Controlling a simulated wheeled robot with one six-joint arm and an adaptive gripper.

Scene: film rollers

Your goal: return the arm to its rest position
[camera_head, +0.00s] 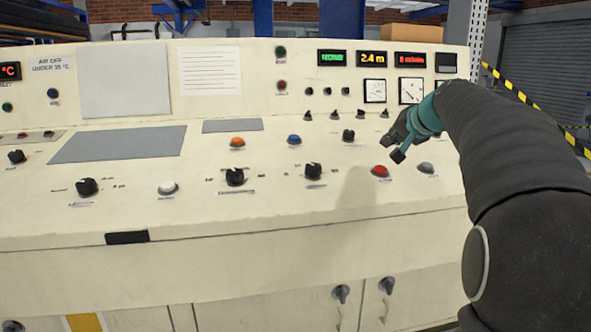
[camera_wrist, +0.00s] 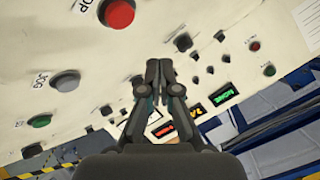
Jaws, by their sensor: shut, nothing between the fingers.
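My gripper (camera_head: 398,154) is at the end of my dark arm, which reaches in from the right in the head view. It is in front of the cream control panel (camera_head: 330,205), close to a red button (camera_head: 380,171); I cannot tell the exact gap. In the wrist view, my gripper (camera_wrist: 158,66) has its fingertips together with nothing between them. The red button (camera_wrist: 117,12) shows there at the upper left, apart from the fingers.
The panel carries black knobs (camera_head: 235,177), a white button (camera_head: 167,187), an orange button (camera_head: 237,143) and a grey button (camera_head: 425,168). Lit displays (camera_head: 372,58) and gauges (camera_head: 411,90) stand on the upright back. Cupboard handles (camera_head: 341,293) stick out below. Striped tape (camera_head: 520,97) hangs at right.

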